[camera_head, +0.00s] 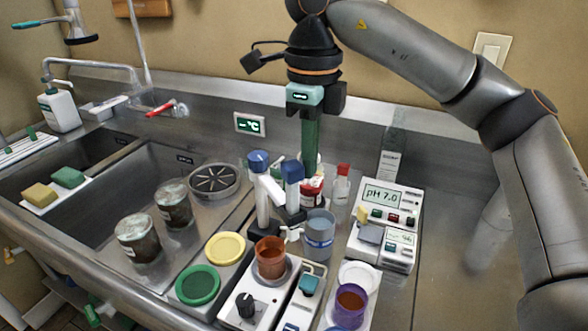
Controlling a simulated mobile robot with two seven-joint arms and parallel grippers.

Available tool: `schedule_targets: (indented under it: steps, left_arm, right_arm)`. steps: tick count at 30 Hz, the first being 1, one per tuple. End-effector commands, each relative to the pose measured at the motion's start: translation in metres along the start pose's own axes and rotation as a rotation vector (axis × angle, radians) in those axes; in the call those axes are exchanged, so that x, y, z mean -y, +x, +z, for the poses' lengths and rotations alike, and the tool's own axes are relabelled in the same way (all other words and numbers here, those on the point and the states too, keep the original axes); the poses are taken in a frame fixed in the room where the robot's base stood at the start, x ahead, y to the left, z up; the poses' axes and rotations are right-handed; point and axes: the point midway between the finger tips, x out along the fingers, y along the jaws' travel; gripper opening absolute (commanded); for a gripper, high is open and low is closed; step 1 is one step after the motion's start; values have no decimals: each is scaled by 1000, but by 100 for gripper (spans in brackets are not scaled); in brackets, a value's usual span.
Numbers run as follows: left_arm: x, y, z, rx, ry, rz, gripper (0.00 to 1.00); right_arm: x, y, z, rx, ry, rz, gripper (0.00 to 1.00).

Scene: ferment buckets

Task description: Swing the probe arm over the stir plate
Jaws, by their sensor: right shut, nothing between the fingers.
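The probe arm (269,188) looks like a white piece with blue ends on an upright stand, left of centre; its exact swing angle is hard to tell. The stir plate (247,306) is a white box with a black knob, near the front. A beaker of brown-orange liquid (270,258) stands on it. My right gripper (311,172) comes down from above, shut and empty, with its green fingers behind and right of the probe arm's blue end. Whether the fingers touch anything is hidden by the clutter around the tips. My left gripper is not in view.
A pH meter (392,196) stands to the right. A grey-blue cup (319,235) and a red-capped bottle (341,184) crowd the gripper. A purple cup (350,305) stands at the front. Two jars stand by the sink at left. The steel counter right of the meter is clear.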

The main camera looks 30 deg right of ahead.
Motion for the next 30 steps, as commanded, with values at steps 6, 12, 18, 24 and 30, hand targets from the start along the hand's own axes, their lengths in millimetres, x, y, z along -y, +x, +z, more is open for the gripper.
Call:
schedule_targets:
  steps: [6,12,18,24,30]
  left_arm:
    - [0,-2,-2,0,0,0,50]
    - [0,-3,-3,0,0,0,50]
    - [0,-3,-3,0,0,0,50]
    - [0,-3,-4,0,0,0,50]
    - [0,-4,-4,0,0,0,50]
  right_arm:
    - [-14,0,8,0,-4,0,0]
    - [-26,0,16,0,-4,1,0]
    - [-26,0,16,0,-1,1,0]
    - [-20,0,11,1,0,0,0]
    - [-15,0,7,0,-1,0,0]
